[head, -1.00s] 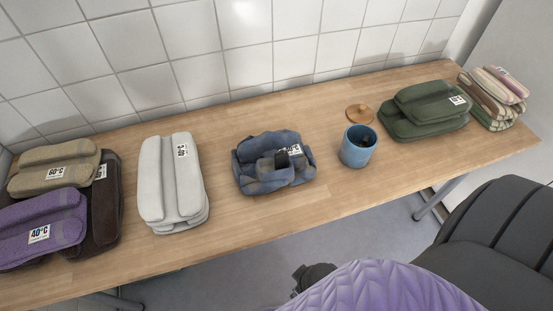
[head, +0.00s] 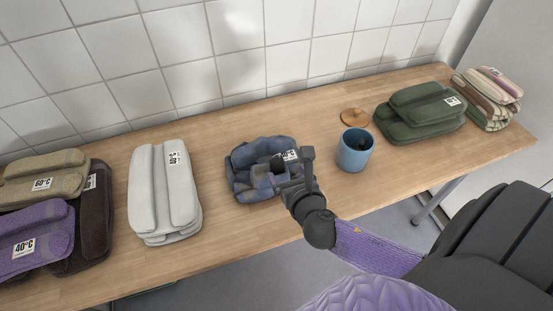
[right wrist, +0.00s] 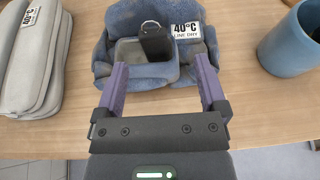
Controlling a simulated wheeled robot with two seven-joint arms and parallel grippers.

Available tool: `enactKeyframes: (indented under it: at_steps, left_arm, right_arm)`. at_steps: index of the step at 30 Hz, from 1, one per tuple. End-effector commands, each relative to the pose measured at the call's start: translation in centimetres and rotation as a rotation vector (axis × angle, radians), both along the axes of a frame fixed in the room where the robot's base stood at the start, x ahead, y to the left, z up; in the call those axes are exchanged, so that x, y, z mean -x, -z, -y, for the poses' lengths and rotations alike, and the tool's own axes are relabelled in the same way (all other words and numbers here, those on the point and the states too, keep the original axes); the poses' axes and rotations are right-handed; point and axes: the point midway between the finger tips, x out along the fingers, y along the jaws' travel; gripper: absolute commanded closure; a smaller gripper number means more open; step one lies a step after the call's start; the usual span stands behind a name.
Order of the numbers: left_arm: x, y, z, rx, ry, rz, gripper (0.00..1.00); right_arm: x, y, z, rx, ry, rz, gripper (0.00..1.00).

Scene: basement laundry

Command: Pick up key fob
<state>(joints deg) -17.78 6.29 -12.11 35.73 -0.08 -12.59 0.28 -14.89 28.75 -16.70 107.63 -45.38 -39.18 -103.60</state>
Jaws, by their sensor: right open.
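The key fob (right wrist: 156,42) is black with a metal ring. In the right wrist view it stands upright against a blue-grey folded cloth bundle (right wrist: 110,30) with a 40°C line dry label. In the head view the fob (head: 277,161) is a small dark shape on the bundle (head: 243,160), beside the label. My right gripper (right wrist: 162,84) is open, its two purple fingers apart at the near side of the bundle, with the fob beyond and between them. In the head view my right gripper (head: 293,174) covers the bundle's right front part. My left gripper is not in view.
A blue cup (head: 355,152) with something dark inside stands right of the bundle, a round wooden lid (head: 354,117) behind it. White folded cloth (head: 163,195) lies left, purple, tan and brown stacks further left. Green (head: 420,112) and striped stacks lie at the right.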

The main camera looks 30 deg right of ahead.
Motion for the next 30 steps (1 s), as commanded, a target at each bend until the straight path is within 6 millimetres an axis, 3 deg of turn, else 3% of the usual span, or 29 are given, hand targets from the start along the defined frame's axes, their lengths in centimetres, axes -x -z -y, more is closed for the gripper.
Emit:
enactKeyframes:
  at_steps: [12,21,30]
  left_arm:
    - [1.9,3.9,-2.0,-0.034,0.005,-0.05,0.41]
    - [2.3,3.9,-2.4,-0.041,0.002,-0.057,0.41]
    - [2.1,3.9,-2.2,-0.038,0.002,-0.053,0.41]
  right_arm:
    - [-7.1,3.3,1.1,-0.005,0.005,-0.001,0.09]
    - [-8.1,3.2,1.4,-0.007,0.005,-0.001,0.09]
    - [-8.0,3.2,1.4,-0.008,0.005,-0.002,0.72]
